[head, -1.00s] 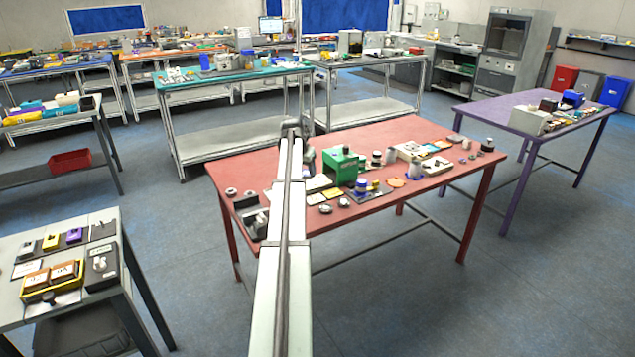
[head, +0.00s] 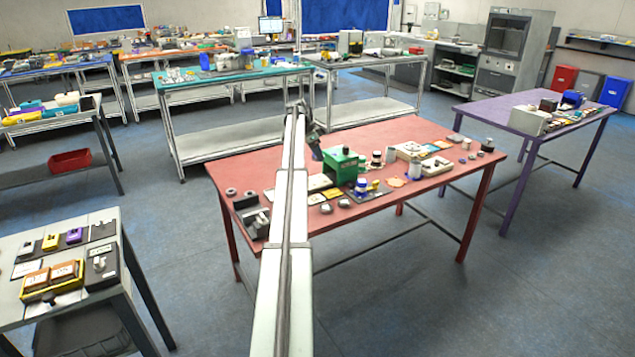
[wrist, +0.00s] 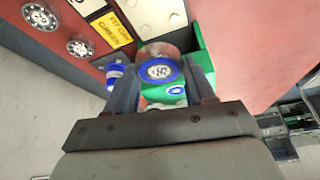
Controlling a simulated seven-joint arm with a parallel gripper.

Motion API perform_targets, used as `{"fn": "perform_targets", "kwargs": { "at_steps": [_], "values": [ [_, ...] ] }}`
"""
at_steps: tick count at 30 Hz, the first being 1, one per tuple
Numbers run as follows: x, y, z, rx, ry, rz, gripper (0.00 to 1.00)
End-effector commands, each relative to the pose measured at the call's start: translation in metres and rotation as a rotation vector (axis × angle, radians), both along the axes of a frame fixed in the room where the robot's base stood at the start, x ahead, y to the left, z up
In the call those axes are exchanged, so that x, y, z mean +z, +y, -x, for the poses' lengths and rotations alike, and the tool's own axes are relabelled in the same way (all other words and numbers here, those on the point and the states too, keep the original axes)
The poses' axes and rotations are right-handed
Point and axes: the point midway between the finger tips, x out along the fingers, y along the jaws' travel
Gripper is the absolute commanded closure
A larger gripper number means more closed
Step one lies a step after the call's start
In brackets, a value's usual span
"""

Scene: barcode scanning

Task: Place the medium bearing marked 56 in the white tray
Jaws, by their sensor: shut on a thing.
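My gripper (wrist: 163,92) shows in the wrist view with its two dark fingers shut on a round bearing (wrist: 160,72). The bearing has a blue ring, a pale centre with a mark too small to read, and a brownish shiny outer side. In the head view my gripper (head: 315,148) is above the red table, beside the green machine (head: 342,165); the bearing cannot be made out there. A pale flat piece (head: 318,183) lies left of the green machine; I cannot tell whether it is the white tray.
Two grey bearings (wrist: 80,47) lie on the red table beside a yellow label card (wrist: 115,30). A blue-and-white item (wrist: 114,72) stands near the left finger. Small parts crowd the front of the red table (head: 240,165); its back left is clear.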

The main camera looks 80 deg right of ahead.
Motion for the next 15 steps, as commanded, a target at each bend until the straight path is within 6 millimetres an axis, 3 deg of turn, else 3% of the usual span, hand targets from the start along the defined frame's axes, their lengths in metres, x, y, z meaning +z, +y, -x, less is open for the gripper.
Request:
{"fn": "perform_targets", "kwargs": {
  "at_steps": [10,15],
  "values": [
    [-0.001,0.000,0.000,-0.002,0.000,0.000,0.87],
    [-0.016,0.001,0.000,-0.002,0.000,-0.002,0.87]
  ]
}}
